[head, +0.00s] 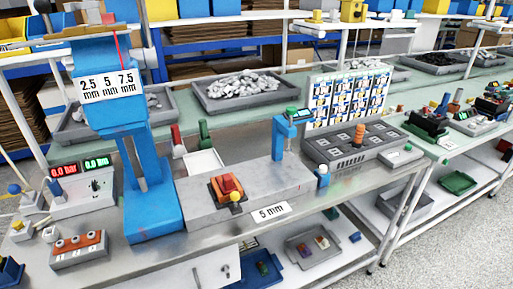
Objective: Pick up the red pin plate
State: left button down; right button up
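A red-orange plate with several pale round tops (78,243) sits on a grey block at the front left of the bench. It looks most like the red pin plate, but its details are small. Another red and orange stepped piece (228,184) with a yellow ball sits on the long grey fixture (190,198) in the middle, behind the "5 mm" label. Neither of my grippers shows in the head view.
A blue press (145,190) marked 2.5, 5 and 7.5 mm stands tall between the plate and the fixture. A display box (83,190) reading 0.0 stands behind the plate. Trays of grey parts (240,93) lie behind. Bare metal shows along the bench's front edge.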

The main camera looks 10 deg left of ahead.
aim_at(227, 185)
jog(key=k+j+u, duration=0.1)
jog(key=k+j, duration=0.2)
jog(key=k, duration=0.25)
jog(key=k+j+u, duration=0.1)
jog(key=k+j, duration=0.3)
jog(key=k, duration=0.1)
